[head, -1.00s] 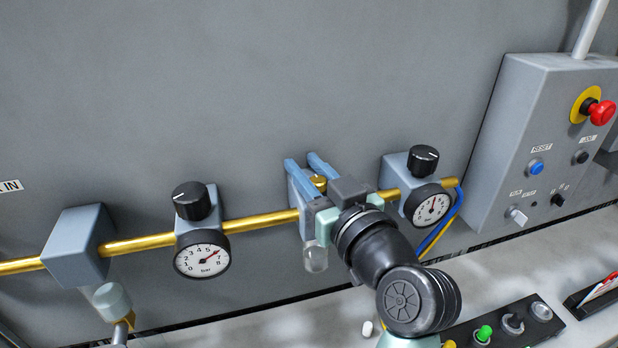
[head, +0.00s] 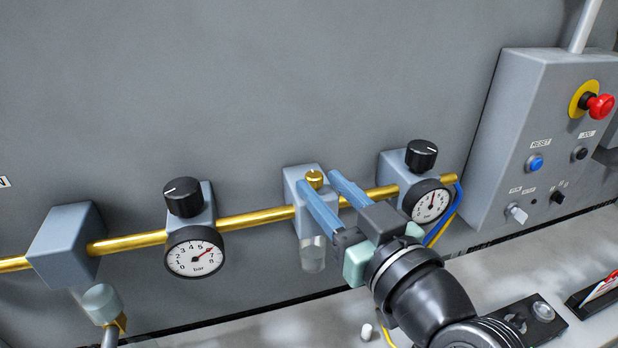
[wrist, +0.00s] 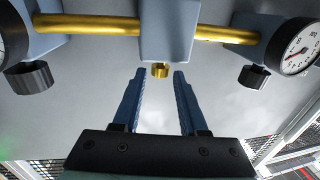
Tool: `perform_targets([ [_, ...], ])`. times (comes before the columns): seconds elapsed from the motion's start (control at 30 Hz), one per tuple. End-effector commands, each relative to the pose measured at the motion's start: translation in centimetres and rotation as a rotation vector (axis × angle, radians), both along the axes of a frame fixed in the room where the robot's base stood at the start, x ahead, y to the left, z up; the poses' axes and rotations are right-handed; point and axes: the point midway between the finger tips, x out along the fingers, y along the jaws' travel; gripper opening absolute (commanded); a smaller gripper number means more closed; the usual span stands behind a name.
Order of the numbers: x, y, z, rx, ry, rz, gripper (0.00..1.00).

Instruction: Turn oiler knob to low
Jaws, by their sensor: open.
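The oiler knob (head: 315,178) is a small brass knob on top of a blue-grey block (head: 297,190) on the brass pipe. A clear bowl (head: 313,257) hangs under the block. My gripper (head: 318,180) is open, with its two blue fingers apart and nothing between them. In the head view the fingers reach toward the block from the front right. In the wrist view the brass knob (wrist: 161,70) shows just beyond the fingertips, centred between them and apart from both. The knob's low mark is not readable in these frames.
Black regulator knobs stand at left (head: 183,197) and right (head: 421,154), above round gauges (head: 194,252). The right regulator is close to my gripper. A control box (head: 545,140) with a red button is at far right. The wall above the pipe is clear.

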Motion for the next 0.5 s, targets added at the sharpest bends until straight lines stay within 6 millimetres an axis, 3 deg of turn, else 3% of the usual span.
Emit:
perform_targets([
  [0.2, -3.9, -2.2, -0.3, -0.002, -0.001, -0.004, 0.42],
  [0.5, -5.8, -3.1, 0.0, -0.001, 0.0, 0.001, 0.42],
])
